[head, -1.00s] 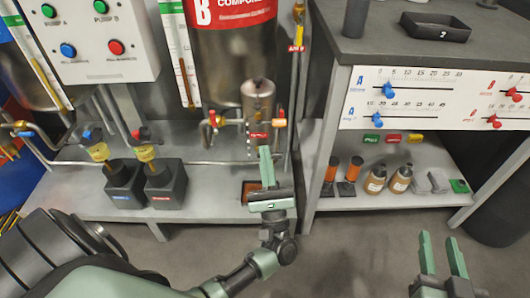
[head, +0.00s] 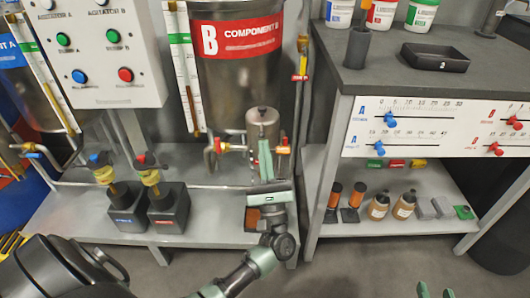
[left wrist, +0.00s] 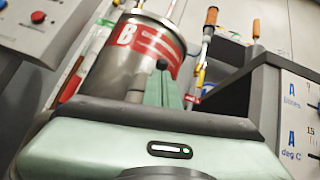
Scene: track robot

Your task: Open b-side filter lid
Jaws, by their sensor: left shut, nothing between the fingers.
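The B-side filter (head: 262,122) is a small silver cylinder with a rounded lid (head: 262,112) and a small knob on top. It stands upright in front of the large B tank (head: 236,85), and its lid looks closed. My left gripper (head: 265,150) points up in front of the filter, fingers together and empty, covering its lower part. I cannot tell whether it touches the filter. In the left wrist view the shut fingers (left wrist: 172,90) point toward the tank, with a dark knob (left wrist: 162,63) just behind their tips. My right gripper (head: 435,291) shows only two separated fingertips at the bottom edge.
Pipes with red and orange valve handles (head: 282,148) flank the filter. A workbench with a slider panel (head: 430,128), a black tray (head: 436,57) and bottles (head: 404,205) is at the right.

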